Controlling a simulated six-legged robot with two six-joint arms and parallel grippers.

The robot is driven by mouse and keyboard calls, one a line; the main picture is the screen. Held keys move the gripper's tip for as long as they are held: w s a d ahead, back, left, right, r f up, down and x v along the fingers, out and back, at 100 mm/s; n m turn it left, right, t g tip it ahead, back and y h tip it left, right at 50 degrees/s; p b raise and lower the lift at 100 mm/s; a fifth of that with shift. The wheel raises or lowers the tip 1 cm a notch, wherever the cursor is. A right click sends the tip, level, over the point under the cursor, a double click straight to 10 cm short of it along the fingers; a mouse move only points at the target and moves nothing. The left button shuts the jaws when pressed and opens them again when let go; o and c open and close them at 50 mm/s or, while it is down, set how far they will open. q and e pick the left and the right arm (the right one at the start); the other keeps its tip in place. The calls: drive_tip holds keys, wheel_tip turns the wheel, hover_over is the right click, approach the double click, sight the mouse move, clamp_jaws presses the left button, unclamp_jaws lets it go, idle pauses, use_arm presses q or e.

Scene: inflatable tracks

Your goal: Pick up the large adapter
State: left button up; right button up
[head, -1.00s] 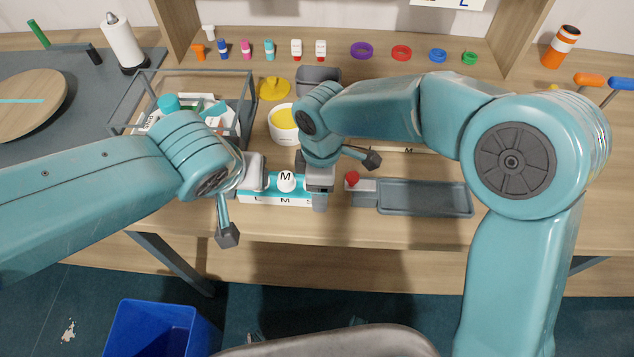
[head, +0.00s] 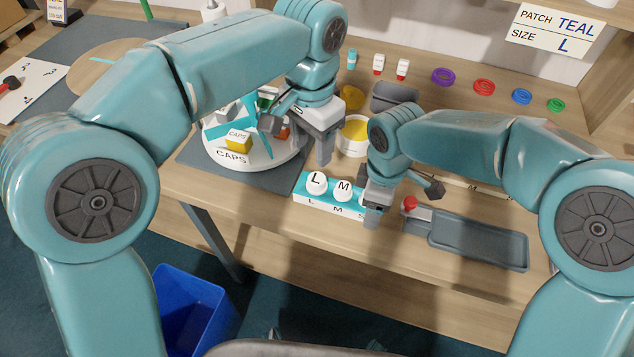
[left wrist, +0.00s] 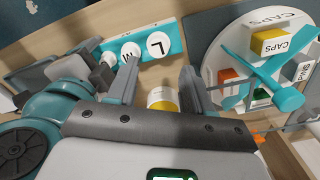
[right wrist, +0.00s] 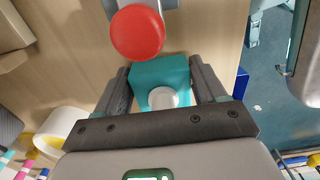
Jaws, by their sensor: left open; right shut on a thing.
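The large adapter (head: 316,183) is a white knob marked L. It stands at the left end of a teal and white rack (head: 330,208), beside the medium adapter (head: 344,190) marked M. The large adapter also shows in the left wrist view (left wrist: 158,43), beyond the fingertips. My left gripper (head: 322,148) is open and empty, above and behind the rack, apart from the large adapter. My right gripper (head: 372,212) is shut on the rack's right end, seen as a teal block between its fingers in the right wrist view (right wrist: 160,72). The rack's S end is partly hidden.
A round caps carousel (head: 232,158) stands left of the rack. A white cup with yellow inside (head: 354,134) stands behind it. A red knob (head: 409,202) and a grey tray (head: 480,242) lie to the right. Coloured rings line the back.

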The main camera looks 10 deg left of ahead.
use_arm(q)
hover_over(316, 179)
drive_tip(key=f, duration=0.4)
drive_tip(key=shift+s+a+f, duration=0.2)
drive_tip(key=shift+a, duration=0.1)
drive_tip(key=f, duration=0.5)
drive_tip(key=shift+w+d+f, duration=0.2)
drive_tip(key=shift+d+f, duration=0.1)
drive_tip(key=shift+f, duration=0.05)
drive_tip(key=c, duration=0.8)
